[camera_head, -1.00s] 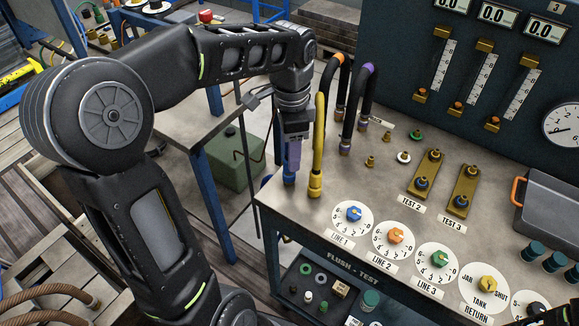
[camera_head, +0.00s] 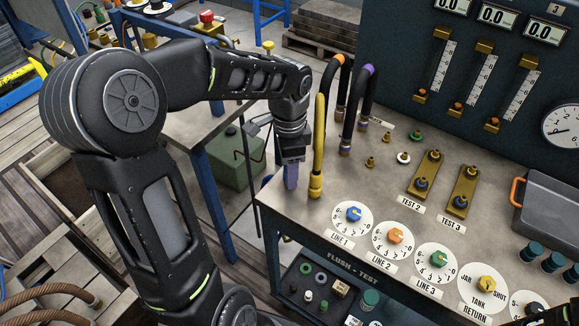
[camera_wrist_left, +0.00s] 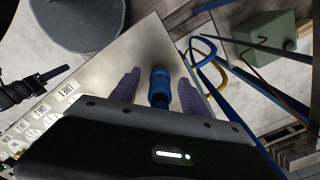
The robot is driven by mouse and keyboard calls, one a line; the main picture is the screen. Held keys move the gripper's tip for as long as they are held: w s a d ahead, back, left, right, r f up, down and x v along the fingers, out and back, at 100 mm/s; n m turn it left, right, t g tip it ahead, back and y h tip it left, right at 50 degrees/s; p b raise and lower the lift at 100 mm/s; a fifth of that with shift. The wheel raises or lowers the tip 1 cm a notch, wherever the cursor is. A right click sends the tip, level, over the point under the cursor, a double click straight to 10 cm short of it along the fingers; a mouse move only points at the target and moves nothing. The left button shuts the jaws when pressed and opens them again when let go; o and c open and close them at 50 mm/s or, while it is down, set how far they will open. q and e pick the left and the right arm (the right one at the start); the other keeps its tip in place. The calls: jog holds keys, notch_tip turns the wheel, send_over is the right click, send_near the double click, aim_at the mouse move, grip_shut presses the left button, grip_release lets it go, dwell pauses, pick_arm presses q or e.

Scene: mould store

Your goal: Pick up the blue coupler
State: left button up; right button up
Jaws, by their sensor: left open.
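The blue coupler (camera_wrist_left: 160,82) shows in the left wrist view, on the bench top near the bench's corner. My left gripper (camera_wrist_left: 158,80) is open, with one purple finger on each side of the coupler and a gap visible on both sides. In the head view my left gripper (camera_head: 291,186) points down at the bench's near left corner, just left of the yellow hose. There its fingers hide the coupler.
The yellow hose (camera_head: 318,150) stands close right of the gripper, with black hoses (camera_head: 362,105) behind it. Valve dials (camera_head: 354,216) line the bench's front edge. Brass test blocks (camera_head: 425,175) and a grey tray (camera_head: 553,213) stand right. A green can (camera_head: 235,160) is beyond the bench's left edge.

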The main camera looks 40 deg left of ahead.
pick_arm(q)
jog(key=shift+c, duration=0.4)
grip_shut()
dwell(0.4)
